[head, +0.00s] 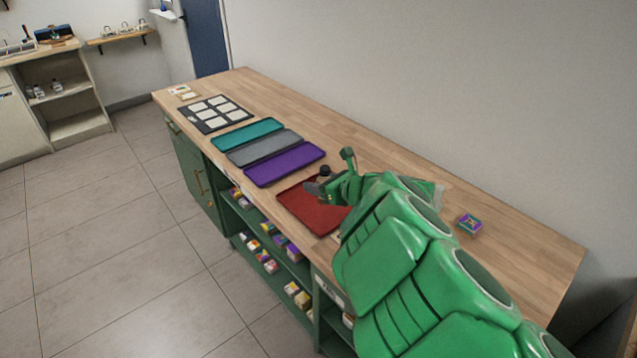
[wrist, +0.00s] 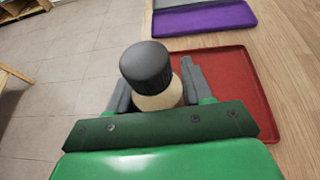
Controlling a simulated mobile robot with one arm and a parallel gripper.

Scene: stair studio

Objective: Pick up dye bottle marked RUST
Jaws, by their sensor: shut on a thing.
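In the wrist view a bottle (wrist: 155,101) with a dark grey ribbed cap and a pale cream body stands between the fingers of my gripper (wrist: 157,90). My gripper is shut on the bottle. Its label is hidden, so I cannot read a marking. In the head view my gripper (head: 318,188) is at the red tray (head: 302,212), and the bottle's dark cap (head: 325,171) shows just behind the fingers. I cannot tell whether the bottle touches the tray or is lifted.
A purple tray (head: 285,164), a grey tray (head: 264,147) and a teal tray (head: 247,134) lie farther along the wooden counter. A black mat (head: 215,113) with white squares lies beyond them. A small box (head: 469,223) sits right of my arm. Shelves below hold several boxes.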

